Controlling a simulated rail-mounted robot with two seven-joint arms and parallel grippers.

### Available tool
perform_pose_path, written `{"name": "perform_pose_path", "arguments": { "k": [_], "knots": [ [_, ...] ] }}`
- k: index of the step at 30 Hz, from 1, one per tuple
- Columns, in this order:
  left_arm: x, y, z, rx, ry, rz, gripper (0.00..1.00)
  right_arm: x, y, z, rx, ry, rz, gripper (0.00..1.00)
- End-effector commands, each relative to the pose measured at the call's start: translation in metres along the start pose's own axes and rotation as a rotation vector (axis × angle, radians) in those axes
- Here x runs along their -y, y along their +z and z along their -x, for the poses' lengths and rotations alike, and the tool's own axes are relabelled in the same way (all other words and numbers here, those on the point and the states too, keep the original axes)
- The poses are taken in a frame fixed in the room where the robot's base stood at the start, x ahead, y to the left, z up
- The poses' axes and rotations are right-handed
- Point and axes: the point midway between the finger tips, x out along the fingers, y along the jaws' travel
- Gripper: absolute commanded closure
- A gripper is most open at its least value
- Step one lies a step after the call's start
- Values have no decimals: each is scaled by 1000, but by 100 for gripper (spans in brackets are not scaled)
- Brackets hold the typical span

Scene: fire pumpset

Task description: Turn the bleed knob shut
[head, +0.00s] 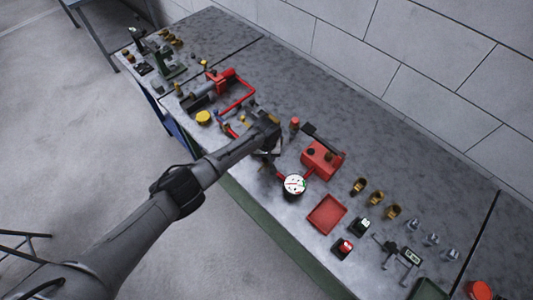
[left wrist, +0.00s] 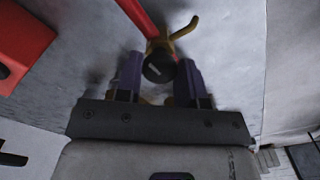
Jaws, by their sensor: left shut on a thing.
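The bleed knob (left wrist: 158,68) is a small black round knob with a pale mark on its face, in the left wrist view. It sits on a brass fitting (left wrist: 172,38) at the end of a red pipe (left wrist: 138,15). My left gripper (left wrist: 158,82) has its two fingers on either side of the knob and is shut on it. In the head view my left gripper (head: 269,152) is over the pump pipework, and the arm and gripper hide the knob there. My right gripper is not in view.
A round white gauge (head: 294,185) and a red box (head: 321,160) stand close to the right of the gripper. A red tray (head: 327,214) lies near the front edge, with several brass fittings (head: 376,198) further right. The bench's back strip along the wall is clear.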

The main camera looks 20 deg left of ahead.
Motion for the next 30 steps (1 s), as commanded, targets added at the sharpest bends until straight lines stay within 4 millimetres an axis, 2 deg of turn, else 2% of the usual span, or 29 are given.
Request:
{"name": "perform_pose_path", "arguments": {
  "k": [30],
  "knots": [
    [-1, 0, 2, -1, 2, -967, 88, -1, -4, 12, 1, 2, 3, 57]
  ]
}}
